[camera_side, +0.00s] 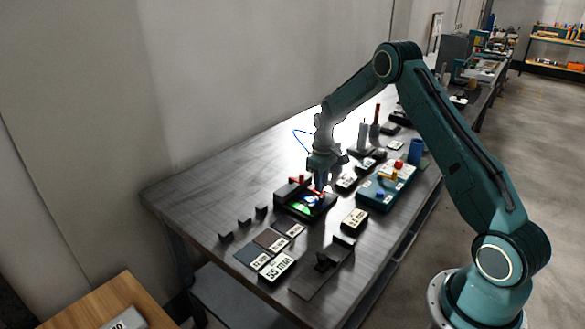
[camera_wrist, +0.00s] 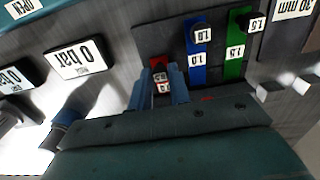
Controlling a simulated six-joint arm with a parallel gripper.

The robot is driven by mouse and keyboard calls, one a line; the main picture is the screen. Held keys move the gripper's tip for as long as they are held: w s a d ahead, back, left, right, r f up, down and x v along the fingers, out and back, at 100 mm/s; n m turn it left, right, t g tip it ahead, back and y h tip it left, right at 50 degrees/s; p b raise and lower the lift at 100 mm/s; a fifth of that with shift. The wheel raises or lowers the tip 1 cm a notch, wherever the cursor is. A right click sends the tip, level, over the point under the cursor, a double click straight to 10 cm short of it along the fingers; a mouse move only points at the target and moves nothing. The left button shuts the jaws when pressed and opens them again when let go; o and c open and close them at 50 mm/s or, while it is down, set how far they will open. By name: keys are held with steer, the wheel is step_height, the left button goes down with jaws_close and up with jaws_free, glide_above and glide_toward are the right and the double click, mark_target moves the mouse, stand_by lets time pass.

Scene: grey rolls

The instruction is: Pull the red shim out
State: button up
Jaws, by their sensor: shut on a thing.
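The red shim (camera_wrist: 159,63) is in the wrist view, with a small white label, between the two blue fingers of my gripper (camera_wrist: 161,90). The fingers are shut on it. Its lower part is hidden by the fingers and the gripper body. In the side view my gripper (camera_side: 320,188) points down at a low black fixture (camera_side: 289,206) with a lit green patch. Red shows close to the fingertips there, but it is too small to tell how far the shim sits in the fixture.
A blue strip (camera_wrist: 197,66) and a green strip (camera_wrist: 236,69) with dark knobs lie right of the shim in the wrist view. A "0 bar" plate (camera_wrist: 78,59) is to the left. In the side view a teal box (camera_side: 375,197) stands right of the fixture. The table's left part is clear.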

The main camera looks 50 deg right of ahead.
steer(key=shift+s, duration=1.9)
steer(key=o, duration=0.7)
steer(key=shift+r, duration=0.2)
step_height(320, 180, up, 6)
steer(key=shift+f, duration=0.15)
stand_by(0.4)
